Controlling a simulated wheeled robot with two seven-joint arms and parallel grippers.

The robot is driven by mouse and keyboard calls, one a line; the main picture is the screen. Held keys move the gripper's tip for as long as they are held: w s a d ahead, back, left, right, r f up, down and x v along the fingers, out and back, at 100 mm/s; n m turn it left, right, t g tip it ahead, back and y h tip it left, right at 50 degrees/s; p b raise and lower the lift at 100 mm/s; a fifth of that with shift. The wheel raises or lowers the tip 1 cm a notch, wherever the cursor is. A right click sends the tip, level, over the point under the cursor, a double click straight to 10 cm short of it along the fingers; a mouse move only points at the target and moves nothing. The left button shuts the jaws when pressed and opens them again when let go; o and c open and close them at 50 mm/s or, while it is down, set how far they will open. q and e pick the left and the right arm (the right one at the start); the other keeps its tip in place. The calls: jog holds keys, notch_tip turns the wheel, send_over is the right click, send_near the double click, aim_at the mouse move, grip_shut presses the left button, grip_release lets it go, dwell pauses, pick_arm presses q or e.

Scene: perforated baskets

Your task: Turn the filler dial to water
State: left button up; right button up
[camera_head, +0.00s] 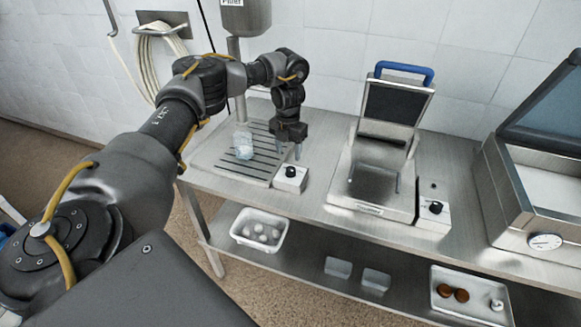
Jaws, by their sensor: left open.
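The filler dial (290,172) is a black knob on a small white box at the front right of the filler's grooved drip tray (222,166). A clear cup (243,146) stands on the tray. My left gripper (288,154) points down just above and behind the dial, its fingers apart and empty. I cannot tell whether a finger touches the dial. The dial's markings are too small to read. My right gripper is not in view.
A contact grill (376,205) with a raised blue-handled lid stands to the right, with its own black dial (436,207). A lidded metal unit with a gauge (545,241) is at far right. The lower shelf holds a white basket (242,238) and a tray (447,306).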

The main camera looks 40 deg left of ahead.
aim_at(291, 169)
pick_arm(q)
jog(key=f, duration=0.2)
jog(key=w+f, duration=0.1)
jog(key=f, duration=0.1)
jog(key=shift+d+f, duration=0.1)
jog(key=shift+f, duration=0.2)
notch_tip(291, 169, down, 3)
jog(key=shift+w+r+b, duration=0.15)
jog(key=shift+r+b, duration=0.05)
jog(key=shift+b, duration=0.2)
jog(key=shift+f, duration=0.25)
jog(key=shift+s+f, duration=0.2)
jog(key=shift+w+f, duration=0.1)
jog(key=c, duration=0.7)
jog(key=shift+c, duration=1.3)
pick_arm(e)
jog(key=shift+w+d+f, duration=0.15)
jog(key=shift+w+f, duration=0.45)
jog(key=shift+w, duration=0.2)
